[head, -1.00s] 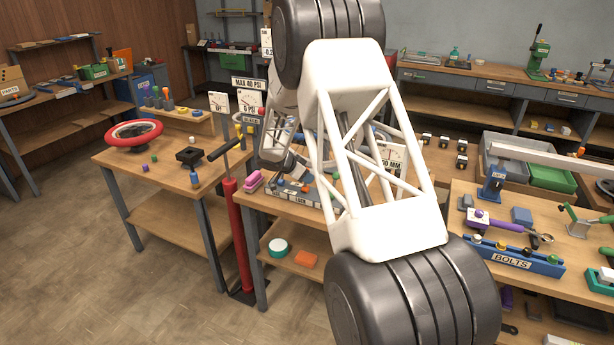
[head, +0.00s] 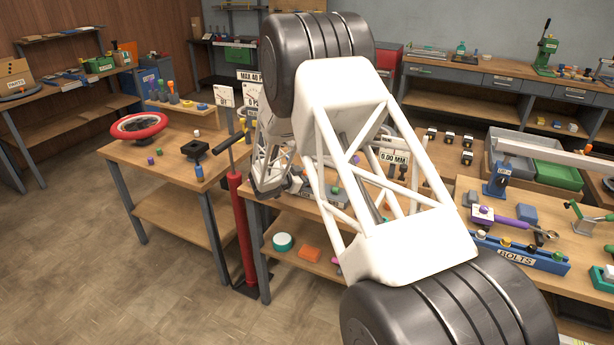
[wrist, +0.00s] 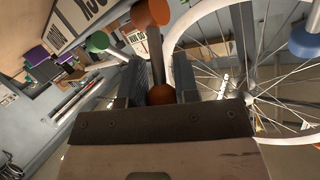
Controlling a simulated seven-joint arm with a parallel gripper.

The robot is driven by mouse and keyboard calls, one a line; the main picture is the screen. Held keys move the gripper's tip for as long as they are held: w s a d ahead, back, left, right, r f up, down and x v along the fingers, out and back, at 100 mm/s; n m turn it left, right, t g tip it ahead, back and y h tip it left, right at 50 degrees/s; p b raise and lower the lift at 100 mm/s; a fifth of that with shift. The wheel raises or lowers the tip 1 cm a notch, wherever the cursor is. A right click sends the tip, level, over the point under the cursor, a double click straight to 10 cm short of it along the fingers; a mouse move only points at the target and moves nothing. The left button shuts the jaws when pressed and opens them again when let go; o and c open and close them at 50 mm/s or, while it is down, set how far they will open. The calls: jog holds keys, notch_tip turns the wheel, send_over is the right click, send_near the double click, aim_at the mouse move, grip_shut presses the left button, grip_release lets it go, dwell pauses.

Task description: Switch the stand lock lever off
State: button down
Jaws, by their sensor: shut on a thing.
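My gripper (wrist: 160,85) shows in the wrist view, with a finger on each side of a round orange-brown knob (wrist: 162,95). It is shut on this knob. A stem rises from behind the knob to a larger orange-red end (wrist: 150,12). I cannot read a label that marks it as the stand lock lever. A spoked wheel with a white rim (wrist: 178,40) is close on the right. In the head view my own arm covers much of the middle bench, and I cannot make out the knob there.
In the wrist view, a green knob (wrist: 97,42) is on the left and a blue knob (wrist: 305,42) at the right edge.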

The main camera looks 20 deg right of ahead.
dwell(0.3)
jog(key=c, duration=0.9)
grip_release()
jog(key=shift+a, duration=0.1)
jog(key=shift+v, duration=3.8)
